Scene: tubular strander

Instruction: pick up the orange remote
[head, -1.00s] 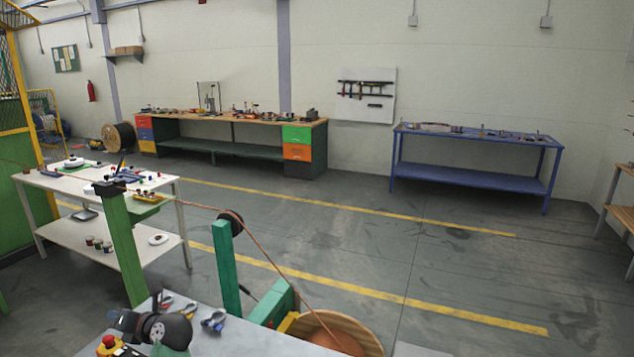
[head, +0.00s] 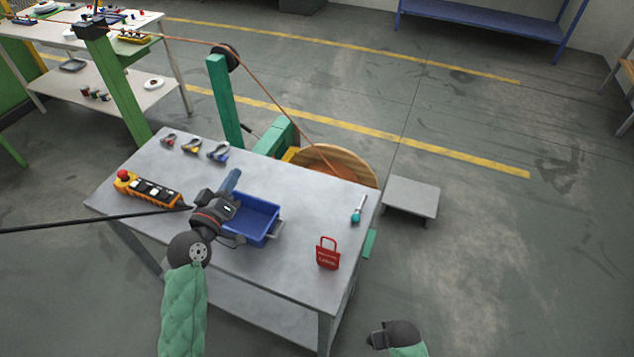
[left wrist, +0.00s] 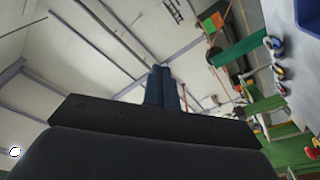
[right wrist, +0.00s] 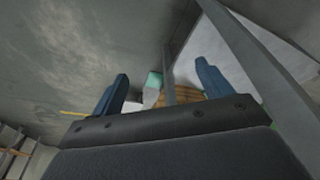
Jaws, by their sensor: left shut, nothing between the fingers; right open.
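The orange remote (head: 148,188) lies on the grey metal table at its left side. It has a red button at one end, pale and dark buttons along its face, and a black cable running off to the left. My left gripper (head: 232,180) is above the table, right of the remote and in front of the blue bin; its fingers are shut and empty. The shut fingers also show in the left wrist view (left wrist: 161,88). My right gripper is open and empty in the right wrist view (right wrist: 160,90), low beside the table; in the head view only its dark wrist part shows at the bottom.
A blue bin (head: 262,222) stands mid-table. Several hand tools (head: 193,147) lie at the back edge. A red lockout tag (head: 327,254) and a teal screwdriver (head: 357,211) are at the right. A grey step (head: 411,197) stands on the floor beyond. The table front is clear.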

